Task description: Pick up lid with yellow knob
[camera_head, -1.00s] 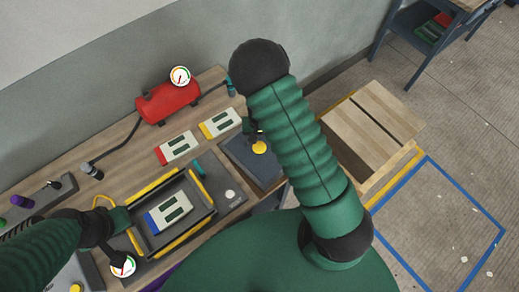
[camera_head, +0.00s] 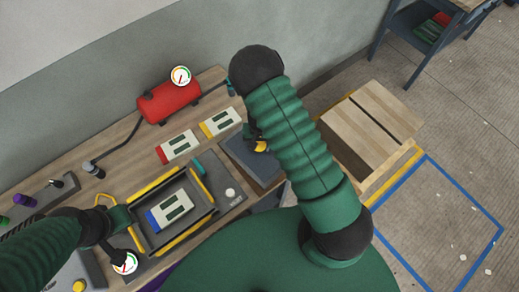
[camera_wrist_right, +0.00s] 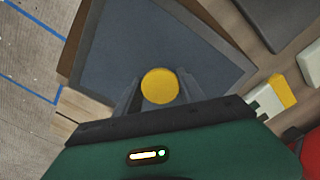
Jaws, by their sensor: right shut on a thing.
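The lid (camera_head: 244,158) is a flat blue-grey square plate with a round yellow knob (camera_head: 261,146), lying at the right end of the wooden bench, partly behind my right arm. The right wrist view shows the lid (camera_wrist_right: 150,45) with its yellow knob (camera_wrist_right: 159,86) between the two fingers. My right gripper (camera_head: 258,138) is at the knob and shut on it. My left gripper (camera_head: 123,238) is over the bench at the lower left, near a round white gauge (camera_head: 125,262); its fingers are too small and dark to read.
A dark tray (camera_head: 176,251) with yellow edges holds a white and blue block (camera_head: 170,210). Red-ended (camera_head: 179,146) and yellow-ended (camera_head: 222,122) blocks lie left of the lid. A red tank (camera_head: 169,102) stands behind. A wooden crate (camera_head: 372,125) is at right, beside blue-taped floor.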

